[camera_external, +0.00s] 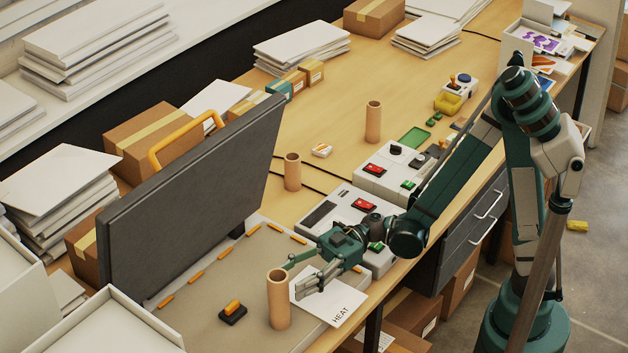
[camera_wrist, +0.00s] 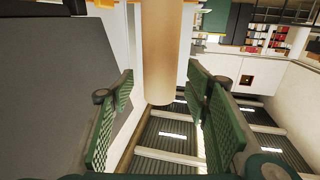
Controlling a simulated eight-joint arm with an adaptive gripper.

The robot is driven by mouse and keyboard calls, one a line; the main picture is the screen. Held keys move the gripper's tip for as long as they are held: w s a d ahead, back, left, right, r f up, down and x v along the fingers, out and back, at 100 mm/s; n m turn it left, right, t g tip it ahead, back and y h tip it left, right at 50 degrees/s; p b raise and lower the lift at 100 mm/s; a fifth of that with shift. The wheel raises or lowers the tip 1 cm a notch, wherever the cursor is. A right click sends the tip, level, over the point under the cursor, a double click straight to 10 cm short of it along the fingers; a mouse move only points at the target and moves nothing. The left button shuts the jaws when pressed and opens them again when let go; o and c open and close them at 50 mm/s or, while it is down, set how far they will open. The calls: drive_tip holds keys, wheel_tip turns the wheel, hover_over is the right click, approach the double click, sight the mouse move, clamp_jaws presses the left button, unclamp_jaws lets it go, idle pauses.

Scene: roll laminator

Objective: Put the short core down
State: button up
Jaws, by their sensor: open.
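Three brown cardboard cores stand upright and apart. The nearest core (camera_external: 278,300) is on the grey mat at the front, beside the HEAT card. The middle core (camera_external: 292,172) looks the shortest and stands left of the control boxes. The far core (camera_external: 373,122) stands behind them. My gripper (camera_external: 291,277) is open and empty, low over the card, with its fingers pointing at the nearest core. In the wrist view a core (camera_wrist: 162,50) shows beyond and between the spread fingers (camera_wrist: 160,82). I cannot tell whether a finger touches it.
A large dark upright panel (camera_external: 190,195) with a yellow handle stands left of the mat. Control boxes with red switches (camera_external: 362,205) sit behind my gripper. A small black block with an orange top (camera_external: 233,312) lies left of the nearest core. The wood between middle and far cores is mostly clear.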

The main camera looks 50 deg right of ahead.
drive_tip(key=s+d, duration=0.1)
drive_tip(key=d, duration=0.6)
drive_tip(key=shift+s+p, duration=0.2)
drive_tip(key=shift+p, duration=0.1)
idle(0.8)
